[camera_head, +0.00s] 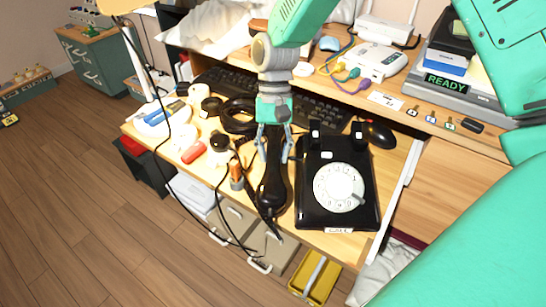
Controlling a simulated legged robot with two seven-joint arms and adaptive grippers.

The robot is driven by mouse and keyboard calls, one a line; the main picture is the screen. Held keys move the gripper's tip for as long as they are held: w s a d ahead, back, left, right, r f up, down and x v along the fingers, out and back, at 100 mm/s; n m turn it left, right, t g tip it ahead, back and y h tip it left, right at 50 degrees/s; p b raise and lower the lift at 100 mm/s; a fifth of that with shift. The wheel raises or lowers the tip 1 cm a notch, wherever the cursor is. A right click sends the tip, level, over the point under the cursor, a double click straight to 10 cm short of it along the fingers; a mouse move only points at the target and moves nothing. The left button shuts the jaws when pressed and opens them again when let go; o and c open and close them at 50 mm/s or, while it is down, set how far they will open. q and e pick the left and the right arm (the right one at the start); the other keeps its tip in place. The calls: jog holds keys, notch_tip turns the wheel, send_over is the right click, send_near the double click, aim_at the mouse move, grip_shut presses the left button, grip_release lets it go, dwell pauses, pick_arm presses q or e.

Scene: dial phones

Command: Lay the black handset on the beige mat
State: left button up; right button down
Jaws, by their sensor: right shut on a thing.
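The black handset (273,192) is long and dark, with its lower end toward the front edge of the desk. My right gripper (274,150) comes down from the top and is shut on the handset's upper part. I cannot tell whether the handset touches the desk. The black dial phone (362,205) with a white dial stands just right of the handset, its cradle empty. I cannot make out the beige mat apart from the light wood desk. My left gripper is not in view.
A coiled black cord (238,115), a red object (193,152) and small items crowd the desk's left side. A keyboard (322,112) and mouse (379,134) lie behind the phone. A raised shelf (460,134) borders the right. A yellow tray (315,279) is below the front edge.

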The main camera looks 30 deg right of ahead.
jog(key=shift+f, duration=0.3)
jog(key=c, duration=1.2)
grip_release()
jog(key=shift+r, duration=0.1)
jog(key=p+v, duration=0.4)
jog(key=v, duration=0.8)
jog(key=shift+p, duration=0.3)
